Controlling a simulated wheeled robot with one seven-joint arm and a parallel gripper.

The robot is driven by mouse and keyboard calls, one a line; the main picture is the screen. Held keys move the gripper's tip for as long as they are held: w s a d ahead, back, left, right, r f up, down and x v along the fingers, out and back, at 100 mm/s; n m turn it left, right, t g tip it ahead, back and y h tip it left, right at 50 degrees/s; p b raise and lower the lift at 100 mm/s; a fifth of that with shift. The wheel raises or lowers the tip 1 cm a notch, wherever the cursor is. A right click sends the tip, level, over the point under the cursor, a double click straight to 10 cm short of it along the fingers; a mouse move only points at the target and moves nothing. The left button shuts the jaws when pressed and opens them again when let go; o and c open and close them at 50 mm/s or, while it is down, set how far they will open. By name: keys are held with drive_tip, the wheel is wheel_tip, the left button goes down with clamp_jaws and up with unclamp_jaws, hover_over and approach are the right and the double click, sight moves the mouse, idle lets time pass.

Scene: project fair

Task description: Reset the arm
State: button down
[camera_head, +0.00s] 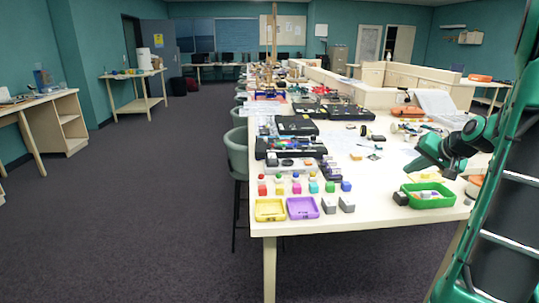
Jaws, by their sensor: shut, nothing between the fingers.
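My green and black arm comes in at the right edge and reaches over the right side of the long table (370,218). My gripper (414,165) is at its end, shut with nothing in it. It is small and dark here, and the fingers are hard to make out. It is above the table, beyond a green tray (450,201) with small pieces inside. I cannot tell its exact height over the table.
A yellow tray (270,220), a purple tray (302,217) and several coloured blocks stand at the near table edge. Black cases (295,126) and papers cover the middle. Grey chairs (237,152) line the left side. The carpet on the left is clear.

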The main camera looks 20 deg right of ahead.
drive_tip(key=s+a+f+n+g, duration=0.1)
drive_tip(key=s+a+f+g, duration=0.1)
drive_tip(key=s+a, duration=0.45)
drive_tip(key=s+a+f+n+g, duration=0.2)
drive_tip(key=s+a+g, duration=0.1)
drive_tip(key=a, duration=0.6)
drive_tip(key=s+a+f+g, duration=0.1)
drive_tip(key=s+a, duration=0.3)
drive_tip(key=s, duration=0.4)
drive_tip(key=s+a+f+n+g+y, duration=0.1)
drive_tip(key=s+a+g, duration=0.2)
drive_tip(key=s+a, duration=0.2)
drive_tip(key=s, duration=0.3)
drive_tip(key=shift+s+a+f, duration=0.3)
